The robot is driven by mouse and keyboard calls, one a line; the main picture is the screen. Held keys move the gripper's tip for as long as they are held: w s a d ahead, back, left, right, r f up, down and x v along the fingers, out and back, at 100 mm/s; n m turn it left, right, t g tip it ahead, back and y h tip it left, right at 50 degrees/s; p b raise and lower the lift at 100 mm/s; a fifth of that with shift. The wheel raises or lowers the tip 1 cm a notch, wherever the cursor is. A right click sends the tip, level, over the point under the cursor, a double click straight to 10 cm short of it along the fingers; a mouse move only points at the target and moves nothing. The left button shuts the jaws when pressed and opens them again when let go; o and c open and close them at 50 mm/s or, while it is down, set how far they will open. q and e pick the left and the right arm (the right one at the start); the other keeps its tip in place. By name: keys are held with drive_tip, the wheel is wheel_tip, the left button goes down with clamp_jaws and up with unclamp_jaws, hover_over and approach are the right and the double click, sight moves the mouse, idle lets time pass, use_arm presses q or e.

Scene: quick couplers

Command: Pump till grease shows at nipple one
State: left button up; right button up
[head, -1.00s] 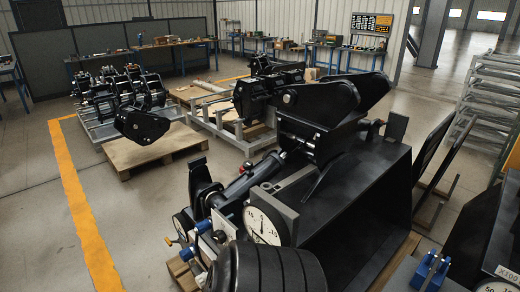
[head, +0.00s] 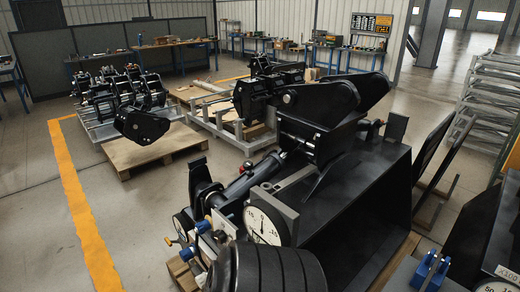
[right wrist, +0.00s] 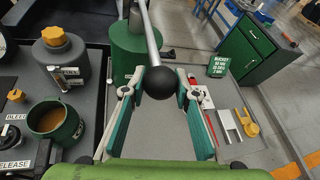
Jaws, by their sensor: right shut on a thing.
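In the right wrist view, my right gripper (right wrist: 158,88) is shut on the black ball knob (right wrist: 159,82) at the end of a grey metal lever (right wrist: 149,27). The knob sits between its two teal-padded fingers. A green cylinder (right wrist: 122,52) stands behind the left finger. In the head view, a large black quick coupler (head: 318,110) sits on a dark stand, with a white dial gauge (head: 263,226) below it. I cannot make out nipple one or any grease on it. My left gripper is in neither view.
In the right wrist view, a grey bottle with an orange cap (right wrist: 60,60) and an open green pot of brown stuff (right wrist: 54,121) stand left of the gripper. A yellow part (right wrist: 249,122) lies at right. In the head view, more couplers (head: 118,95) stand on pallets.

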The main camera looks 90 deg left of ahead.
drive_tip(key=o, duration=1.3)
drive_tip(key=shift+a+f, duration=0.15)
drive_tip(key=shift+f, duration=0.1)
drive_tip(key=shift+r, duration=0.1)
drive_tip(key=shift+s+r+p, duration=0.25)
drive_tip(key=shift+r+p, duration=0.05)
drive_tip(key=shift+p, duration=0.05)
drive_tip(key=p+v, duration=0.3)
drive_tip(key=v, duration=0.3)
drive_tip(key=shift+s+d, duration=0.15)
drive_tip(key=shift+d, duration=0.1)
